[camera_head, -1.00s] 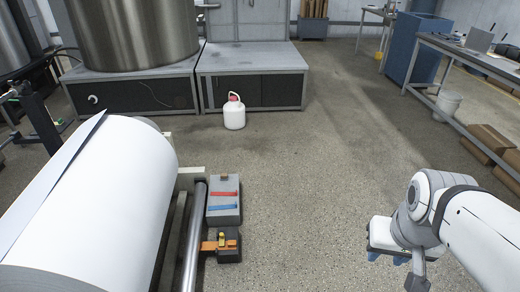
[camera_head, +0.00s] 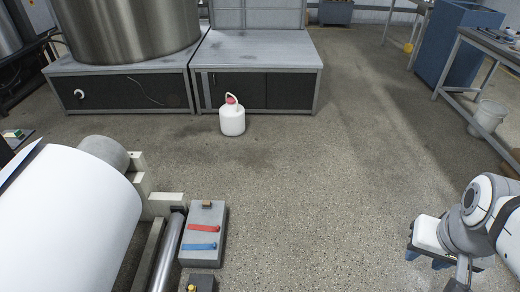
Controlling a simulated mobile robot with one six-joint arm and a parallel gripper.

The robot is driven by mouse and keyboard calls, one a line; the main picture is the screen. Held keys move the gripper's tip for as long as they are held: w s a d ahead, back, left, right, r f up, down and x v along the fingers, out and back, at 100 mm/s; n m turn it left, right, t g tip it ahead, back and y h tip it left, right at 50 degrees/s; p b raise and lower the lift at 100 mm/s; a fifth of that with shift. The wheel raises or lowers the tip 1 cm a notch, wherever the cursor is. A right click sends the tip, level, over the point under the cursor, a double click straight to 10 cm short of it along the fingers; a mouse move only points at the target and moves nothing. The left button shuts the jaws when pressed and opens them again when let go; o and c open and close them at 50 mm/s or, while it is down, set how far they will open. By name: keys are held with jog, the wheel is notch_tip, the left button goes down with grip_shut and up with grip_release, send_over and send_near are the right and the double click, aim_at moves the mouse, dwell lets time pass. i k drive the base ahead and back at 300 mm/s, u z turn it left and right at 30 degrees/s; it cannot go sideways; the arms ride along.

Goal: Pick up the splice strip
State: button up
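A grey block (camera_head: 205,212) stands at the lower centre-left, beside the paper roll. A red strip (camera_head: 204,228) and a blue strip (camera_head: 199,246) lie across its top, one behind the other. I cannot tell from looks alone which of them is the splice strip. My gripper (camera_head: 428,258) is at the lower right, well to the right of the block, pointing down. Its two blue fingertips show apart with nothing seen between them, so it looks open and empty.
A large white paper roll (camera_head: 65,225) fills the lower left, with a metal roller (camera_head: 167,255) beside the block. A white jug (camera_head: 232,120) stands on the floor ahead, before a grey platform (camera_head: 257,52). A workbench and white bucket (camera_head: 487,117) are at right. The middle floor is clear.

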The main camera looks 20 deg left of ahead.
aim_at(199, 228)
jog(key=u, duration=0.35)
jog(key=i, duration=1.4)
jog(key=u, duration=1.35)
jog(key=i, duration=0.7)
jog(key=u, duration=0.25)
jog(key=k, duration=0.75)
jog(key=u, duration=0.2)
jog(key=i, duration=0.75)
jog(key=z, duration=0.05)
